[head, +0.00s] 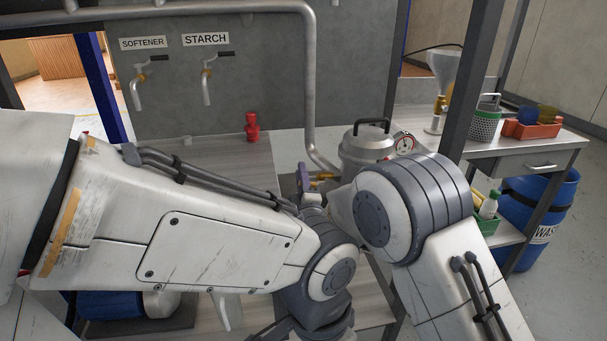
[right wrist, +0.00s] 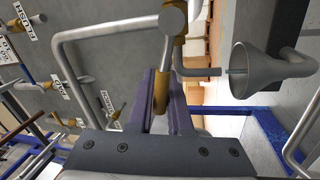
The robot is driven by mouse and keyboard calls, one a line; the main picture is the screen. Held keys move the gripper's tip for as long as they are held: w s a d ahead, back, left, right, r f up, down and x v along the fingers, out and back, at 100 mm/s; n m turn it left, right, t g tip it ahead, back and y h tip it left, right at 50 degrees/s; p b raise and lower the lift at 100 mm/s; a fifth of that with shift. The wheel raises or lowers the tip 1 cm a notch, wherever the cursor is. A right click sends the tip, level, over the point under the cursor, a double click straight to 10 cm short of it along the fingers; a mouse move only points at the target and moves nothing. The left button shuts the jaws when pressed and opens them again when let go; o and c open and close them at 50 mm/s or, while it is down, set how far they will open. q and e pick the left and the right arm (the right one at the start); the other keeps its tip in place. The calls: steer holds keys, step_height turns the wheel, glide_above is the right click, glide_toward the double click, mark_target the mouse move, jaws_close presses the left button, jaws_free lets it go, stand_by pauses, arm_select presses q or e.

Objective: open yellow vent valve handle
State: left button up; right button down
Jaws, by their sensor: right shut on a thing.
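The yellow vent valve handle (right wrist: 161,92) shows in the right wrist view as a brass-yellow lever hanging below the valve body (right wrist: 172,20). My right gripper (right wrist: 160,80) has its two purple fingers on either side of the handle and is shut on it.
The pot has a dial gauge (head: 404,143) and stands close to a grey pipe (head: 310,90). A red fitting (head: 252,127) stands on the bench at the left. The softener tap (head: 139,85) and starch tap (head: 207,80) are on the wall. A dark post (head: 475,70) rises at the right.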

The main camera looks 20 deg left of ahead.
steer(key=shift+f+n, duration=0.15)
steer(key=shift+n, duration=0.15)
steer(key=c, duration=1.1)
jaws_free()
steer(key=b+v, duration=0.2)
steer(key=v, duration=0.5)
steer(key=shift+s+d, duration=0.1)
steer(key=shift+s, duration=0.2)
steer(key=shift+w, duration=0.1)
